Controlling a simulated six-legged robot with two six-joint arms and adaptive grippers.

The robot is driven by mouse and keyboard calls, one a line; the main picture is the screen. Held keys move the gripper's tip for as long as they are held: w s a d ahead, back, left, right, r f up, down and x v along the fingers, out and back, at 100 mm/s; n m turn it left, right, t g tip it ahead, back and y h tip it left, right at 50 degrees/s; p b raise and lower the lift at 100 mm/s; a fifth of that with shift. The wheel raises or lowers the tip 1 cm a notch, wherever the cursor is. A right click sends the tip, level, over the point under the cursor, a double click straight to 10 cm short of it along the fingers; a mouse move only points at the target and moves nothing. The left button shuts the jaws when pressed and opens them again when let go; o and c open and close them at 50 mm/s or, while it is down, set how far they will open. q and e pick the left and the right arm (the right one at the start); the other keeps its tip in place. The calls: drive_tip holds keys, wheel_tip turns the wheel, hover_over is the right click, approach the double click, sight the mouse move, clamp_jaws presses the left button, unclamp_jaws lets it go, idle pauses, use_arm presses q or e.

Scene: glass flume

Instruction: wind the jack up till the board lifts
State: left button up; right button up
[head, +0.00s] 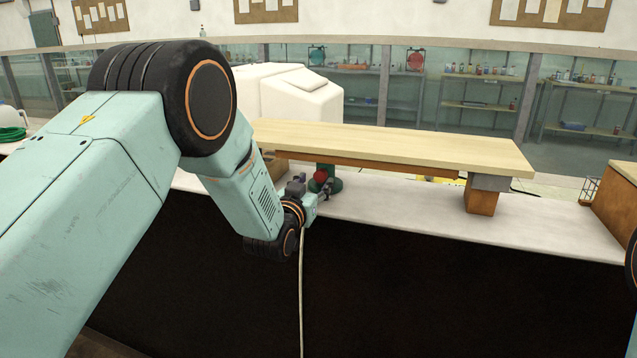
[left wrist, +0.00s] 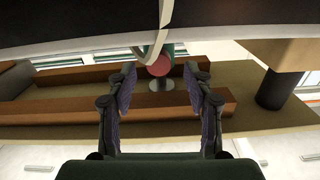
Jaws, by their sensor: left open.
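The pale wooden board (head: 400,146) lies lengthwise above the white worktop in the head view. The jack (head: 335,184) is green with a red round part (head: 321,176) and stands under the board's left half, partly hidden by my gripper. My left gripper (head: 312,188) is at the front of the jack, its fingers open to either side of the red part. In the left wrist view the red part (left wrist: 158,66) shows beyond the gap between my open fingers (left wrist: 161,95), which hold nothing. Whether a finger touches it cannot be told. My right gripper is not in view.
A brown block with a grey top (head: 481,200) stands under the board's right end. A pale cable (head: 301,290) hangs down before the dark worktop front. A white rounded case (head: 290,92) stands behind the board. A wooden box (head: 615,205) is at far right.

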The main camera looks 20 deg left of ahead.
sight(321, 176)
use_arm(q)
drive_tip(key=shift+w+d, duration=0.15)
drive_tip(key=shift+w, duration=0.95)
drive_tip(key=shift+c, duration=0.6)
drive_tip(key=c, duration=0.5)
clamp_jaws()
drive_tip(key=shift+m, duration=0.3)
